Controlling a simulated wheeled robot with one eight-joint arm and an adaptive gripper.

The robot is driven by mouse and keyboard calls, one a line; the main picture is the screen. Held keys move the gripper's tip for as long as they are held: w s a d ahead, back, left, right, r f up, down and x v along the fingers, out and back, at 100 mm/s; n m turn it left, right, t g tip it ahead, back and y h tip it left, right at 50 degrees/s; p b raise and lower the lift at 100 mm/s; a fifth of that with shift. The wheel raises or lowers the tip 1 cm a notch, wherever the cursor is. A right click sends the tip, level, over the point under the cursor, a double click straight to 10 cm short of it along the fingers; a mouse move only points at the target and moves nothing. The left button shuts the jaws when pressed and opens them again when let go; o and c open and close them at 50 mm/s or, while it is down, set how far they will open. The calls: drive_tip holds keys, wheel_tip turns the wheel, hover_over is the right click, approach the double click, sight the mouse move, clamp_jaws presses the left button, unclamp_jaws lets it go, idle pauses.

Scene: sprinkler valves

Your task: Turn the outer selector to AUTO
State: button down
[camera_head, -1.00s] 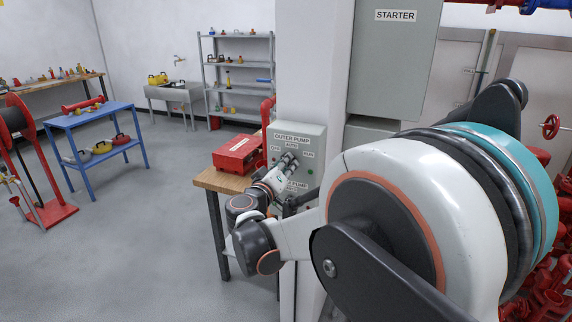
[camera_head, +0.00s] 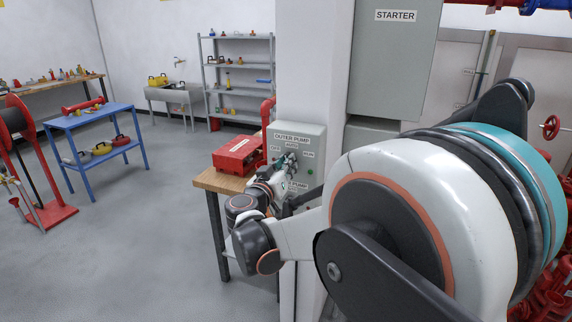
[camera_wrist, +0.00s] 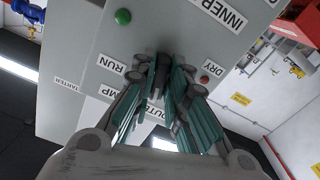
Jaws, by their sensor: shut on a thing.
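The grey pump panel (camera_head: 312,141) is on the white column, with labels OUTER PUMP, AUTO at the top, OFF at left and RUN at right. My gripper (camera_head: 288,163) is at the panel face below the AUTO label. In the wrist view the panel appears turned over, and my gripper (camera_wrist: 168,80) has its teal-padded fingers shut on the dark outer selector (camera_wrist: 163,62). The fingers hide most of the selector, so I cannot tell which label it points to. The RUN label (camera_wrist: 113,62) is to the left of the fingers.
A green button (camera_wrist: 123,17) and a small red light (camera_wrist: 205,79) are close to the fingers on the panel. A red case (camera_head: 239,152) stands on a wooden bench (camera_head: 215,181) left of the panel. The STARTER cabinet (camera_head: 394,60) is above right. Open floor is at left.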

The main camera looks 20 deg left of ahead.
drive_tip(key=shift+m, duration=2)
drive_tip(key=c, duration=1.5)
unclamp_jaws()
drive_tip(key=shift+s, duration=0.1)
drive_tip(key=s, duration=0.5)
drive_tip(key=shift+s+a+b, duration=0.25)
drive_tip(key=shift+s+b, duration=0.05)
drive_tip(key=shift+s, duration=0.1)
